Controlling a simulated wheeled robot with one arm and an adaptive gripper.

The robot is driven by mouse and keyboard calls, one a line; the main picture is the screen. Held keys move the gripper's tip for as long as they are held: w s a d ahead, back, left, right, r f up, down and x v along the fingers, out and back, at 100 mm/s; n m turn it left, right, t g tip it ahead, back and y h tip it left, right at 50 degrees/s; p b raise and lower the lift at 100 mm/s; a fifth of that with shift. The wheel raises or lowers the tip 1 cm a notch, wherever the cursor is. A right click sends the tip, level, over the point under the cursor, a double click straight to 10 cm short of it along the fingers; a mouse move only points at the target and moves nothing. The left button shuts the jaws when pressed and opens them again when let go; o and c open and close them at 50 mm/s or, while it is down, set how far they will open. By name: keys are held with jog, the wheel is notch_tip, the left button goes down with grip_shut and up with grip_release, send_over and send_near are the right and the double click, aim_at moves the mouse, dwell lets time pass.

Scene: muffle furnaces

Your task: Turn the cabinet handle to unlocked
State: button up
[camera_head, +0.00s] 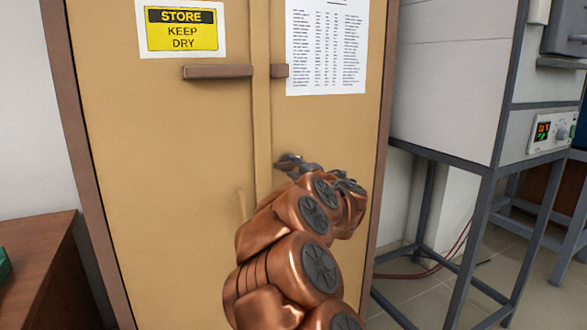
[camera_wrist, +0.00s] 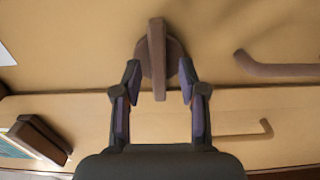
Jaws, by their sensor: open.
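The cabinet (camera_head: 160,130) is tan with a brown frame, and both of its doors are shut. In the wrist view the cabinet handle (camera_wrist: 157,60) is a brown flat bar on a round base, at right angles to the door seam. My gripper (camera_wrist: 160,78) is open, with one finger on each side of the handle's base. No clear contact shows between the fingers and the handle.
Two brown door pulls (camera_wrist: 278,68) (camera_wrist: 250,134) flank the seam in the wrist view. A brown bar (camera_head: 218,71) and small block (camera_head: 279,71) sit higher on the doors. A metal stand (camera_head: 440,160) with equipment is at right, and a wooden desk (camera_head: 45,265) at left.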

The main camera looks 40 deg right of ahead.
jog(key=shift+w+d, duration=0.1)
jog(key=shift+w, duration=0.15)
grip_shut()
dwell(0.3)
